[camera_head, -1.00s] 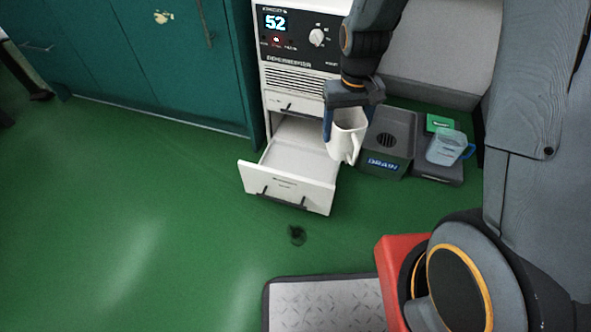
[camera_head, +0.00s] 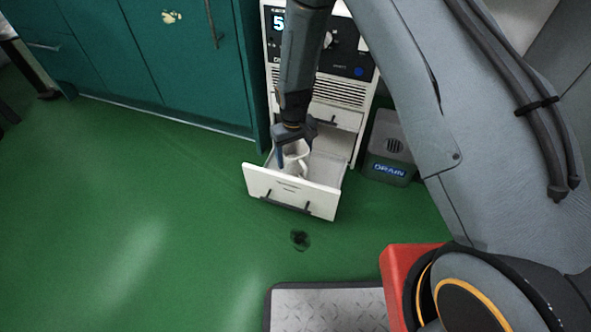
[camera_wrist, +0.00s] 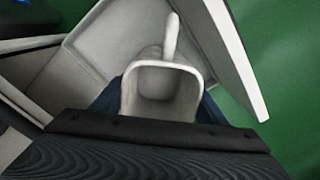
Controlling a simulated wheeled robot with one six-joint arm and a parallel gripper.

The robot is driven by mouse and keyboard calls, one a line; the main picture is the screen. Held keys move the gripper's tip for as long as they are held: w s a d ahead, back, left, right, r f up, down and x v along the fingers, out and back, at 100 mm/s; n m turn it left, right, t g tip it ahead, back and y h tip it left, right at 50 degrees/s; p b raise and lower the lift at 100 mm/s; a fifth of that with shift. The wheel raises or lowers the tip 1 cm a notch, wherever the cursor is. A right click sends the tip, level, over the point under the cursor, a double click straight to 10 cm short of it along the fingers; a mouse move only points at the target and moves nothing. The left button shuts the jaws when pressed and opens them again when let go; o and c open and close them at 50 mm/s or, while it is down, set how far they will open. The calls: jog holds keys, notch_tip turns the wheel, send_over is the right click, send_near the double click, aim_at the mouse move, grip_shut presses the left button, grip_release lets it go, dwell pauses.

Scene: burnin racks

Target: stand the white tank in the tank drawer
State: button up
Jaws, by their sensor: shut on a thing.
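The white tank (camera_head: 297,157), a jug-like vessel with a handle, is upright within the open drawer in the head view. My gripper (camera_head: 293,148) is shut on it from above. In the wrist view the tank (camera_wrist: 163,90) shows its open, empty mouth, with its handle toward the drawer's interior. My gripper's blue fingers (camera_wrist: 160,105) are on either side of it. The white tank drawer (camera_head: 290,190) is pulled out low in the white cabinet. Whether the tank's base touches the drawer floor is hidden by the drawer front.
The white cabinet with a display and knob (camera_head: 318,85) stands above the drawer. A dark box marked DRAIN (camera_head: 388,165) is on the floor to its right. Teal cabinets (camera_head: 165,60) stand to the left.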

jog(key=shift+f+b, duration=1.15)
jog(key=shift+f, duration=1.7)
jog(key=shift+f, duration=0.15)
jog(key=o, duration=1.1)
jog(key=shift+o, duration=0.2)
